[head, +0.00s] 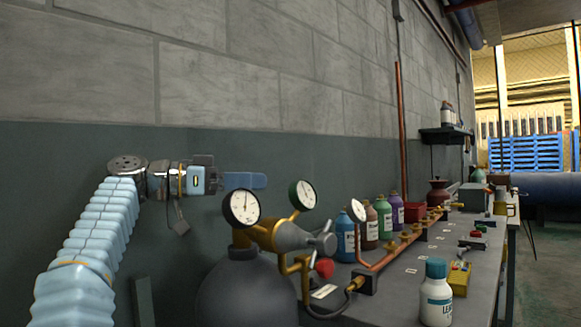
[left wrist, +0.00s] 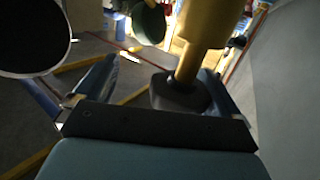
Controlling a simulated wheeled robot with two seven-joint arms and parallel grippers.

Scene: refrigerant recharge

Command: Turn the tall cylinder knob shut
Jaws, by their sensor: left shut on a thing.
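The tall grey cylinder (head: 246,291) stands at the lower middle of the head view with a brass valve (head: 241,242) on top. My left gripper (head: 250,181) reaches in from the left above it, its blue fingers partly behind a round gauge. In the left wrist view, a dark knob (left wrist: 180,93) on a brass stem (left wrist: 187,68) sits between the fingers of the gripper (left wrist: 158,70), nearer the right one. The knob cannot be made out in the head view. My right gripper is out of view.
Gauges (head: 241,208) (head: 302,195) and a brass regulator (head: 285,236) crowd close to the gripper. The bench (head: 392,284) carries a copper manifold (head: 396,250), several coloured bottles and a white bottle (head: 436,300). A wall (head: 215,95) stands behind. Space above the gripper is free.

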